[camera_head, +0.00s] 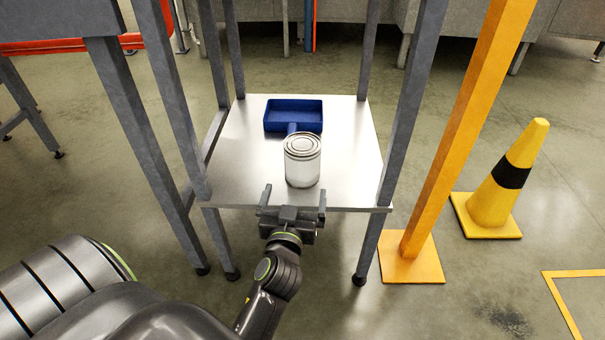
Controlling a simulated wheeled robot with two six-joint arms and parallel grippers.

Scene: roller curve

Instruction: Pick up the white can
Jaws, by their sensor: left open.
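The white can (302,168) stands upright near the front edge of a metal shelf (350,150). Its lid faces up. My left gripper (293,194) is open and empty, with its two fingers pointing at the can from the near side. The fingers lie just in front of and below the can in the picture, at the shelf's front edge. The can does not appear to be between the fingers. My right gripper does not show.
A blue dustpan (293,114) lies behind the can, its handle toward it. Grey posts (402,110) stand at the shelf's corners. A yellow post (465,130) and a yellow-black cone (500,185) stand to the right. The shelf's right side is clear.

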